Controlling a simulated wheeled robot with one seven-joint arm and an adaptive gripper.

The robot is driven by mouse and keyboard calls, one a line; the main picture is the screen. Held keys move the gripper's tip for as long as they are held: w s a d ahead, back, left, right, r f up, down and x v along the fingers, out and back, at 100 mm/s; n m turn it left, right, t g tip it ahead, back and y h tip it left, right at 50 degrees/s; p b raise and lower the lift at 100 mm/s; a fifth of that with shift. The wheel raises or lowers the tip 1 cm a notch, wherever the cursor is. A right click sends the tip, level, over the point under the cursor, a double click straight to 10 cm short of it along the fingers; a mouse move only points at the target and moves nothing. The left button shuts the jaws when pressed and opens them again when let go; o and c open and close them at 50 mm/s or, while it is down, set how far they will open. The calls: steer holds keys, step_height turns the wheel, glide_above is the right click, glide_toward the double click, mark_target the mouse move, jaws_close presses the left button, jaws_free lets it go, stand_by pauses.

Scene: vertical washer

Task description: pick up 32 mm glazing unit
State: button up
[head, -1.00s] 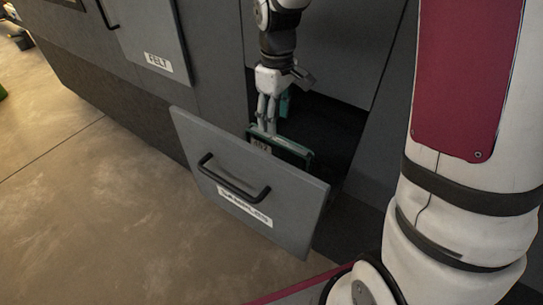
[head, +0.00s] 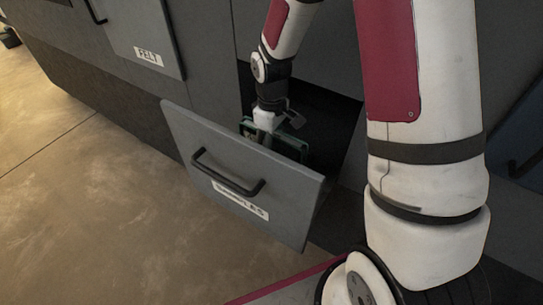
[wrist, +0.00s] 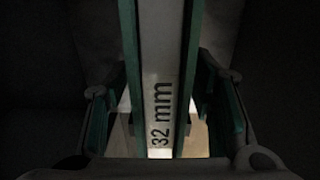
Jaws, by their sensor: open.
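The 32 mm glazing unit (wrist: 160,95) fills the middle of the wrist view, with two green edge strips and a pale band between them marked "32 mm".
The drawer front has a black handle (head: 228,176) and a partly readable label (head: 240,207). A panel marked "FELT" (head: 148,57) stands to the left. The drawer's inside is dark. Bare floor (head: 90,220) lies to the left.

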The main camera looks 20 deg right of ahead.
jaws_close()
steer(key=shift+w, duration=0.1)
stand_by(0.3)
